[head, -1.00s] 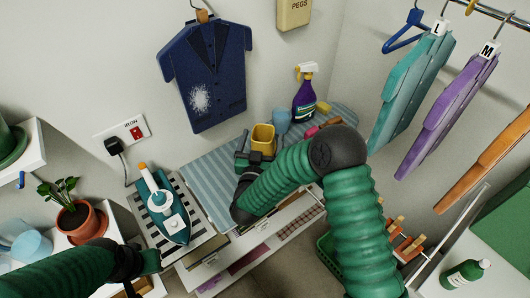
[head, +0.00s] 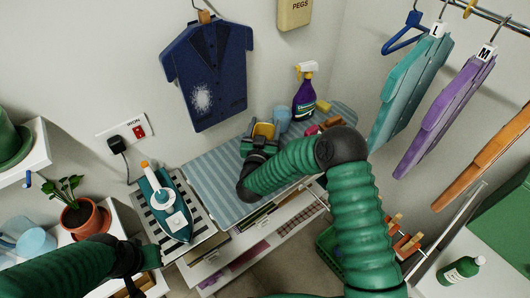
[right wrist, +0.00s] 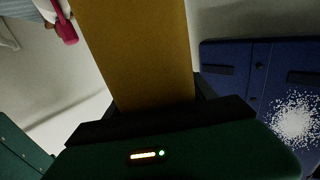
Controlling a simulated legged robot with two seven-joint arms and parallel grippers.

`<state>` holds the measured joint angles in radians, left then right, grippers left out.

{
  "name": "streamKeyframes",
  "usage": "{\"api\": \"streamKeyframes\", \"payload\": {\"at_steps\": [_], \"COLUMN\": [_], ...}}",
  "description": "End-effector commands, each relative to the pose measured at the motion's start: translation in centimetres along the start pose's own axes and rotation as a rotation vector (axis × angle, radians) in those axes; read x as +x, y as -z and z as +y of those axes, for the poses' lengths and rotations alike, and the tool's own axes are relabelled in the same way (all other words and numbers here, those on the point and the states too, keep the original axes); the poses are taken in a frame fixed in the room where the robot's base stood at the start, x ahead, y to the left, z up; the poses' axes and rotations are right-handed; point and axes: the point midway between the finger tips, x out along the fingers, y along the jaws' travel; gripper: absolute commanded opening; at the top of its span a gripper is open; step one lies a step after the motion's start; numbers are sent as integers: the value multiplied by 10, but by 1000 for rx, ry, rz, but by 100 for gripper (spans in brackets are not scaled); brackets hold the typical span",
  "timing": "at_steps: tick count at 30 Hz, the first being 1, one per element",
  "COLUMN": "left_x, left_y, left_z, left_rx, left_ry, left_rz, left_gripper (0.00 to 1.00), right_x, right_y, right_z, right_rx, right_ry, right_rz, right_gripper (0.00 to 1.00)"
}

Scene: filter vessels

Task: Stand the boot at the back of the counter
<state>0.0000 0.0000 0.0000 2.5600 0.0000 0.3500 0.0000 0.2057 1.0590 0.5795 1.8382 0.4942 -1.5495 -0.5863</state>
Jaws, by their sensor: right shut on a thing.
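The boot is most likely the yellow open-topped piece (head: 266,130) on the striped cloth-covered counter (head: 215,170); only its upper part shows in the head view. In the right wrist view it is a broad mustard-yellow surface (right wrist: 140,50) between the fingers. My right gripper (head: 260,143) is shut on it, and its fingers hide the lower part. I cannot tell whether it touches the counter. My left gripper (head: 152,257) is at the lower left, beside the iron; its jaws are too unclear to read.
A blue cup (head: 283,121) and a purple spray bottle (head: 304,98) stand just behind the boot. Small pink and orange items lie to its right. The iron (head: 168,210) rests on a striped pad at left. A blue jacket (head: 205,75) hangs on the wall behind.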

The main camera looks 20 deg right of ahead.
Motion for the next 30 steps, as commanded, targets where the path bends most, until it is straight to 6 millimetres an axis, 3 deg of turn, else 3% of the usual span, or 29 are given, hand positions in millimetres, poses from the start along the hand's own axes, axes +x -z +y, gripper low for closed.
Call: {"api": "streamKeyframes", "payload": {"at_steps": [1, 10, 22, 30], "left_x": [0, 0, 1, 7], "left_y": [0, 0, 0, -2], "left_z": [0, 0, 0, 0], "left_rx": [0, 0, 0, 0], "left_ry": [0, 0, 0, 0], "left_rz": [0, 0, 0, 0], "left_gripper": [0, 0, 0, 0], "right_x": [0, 0, 0, -1], "right_y": [0, 0, 5, 36], "right_z": [-1, -1, -1, -1], "right_rx": [2, 2, 3, 3], "right_ry": [2, 2, 3, 3], "right_rz": [-1, -1, 2, 5], "right_gripper": [38, 0, 0, 0]}}
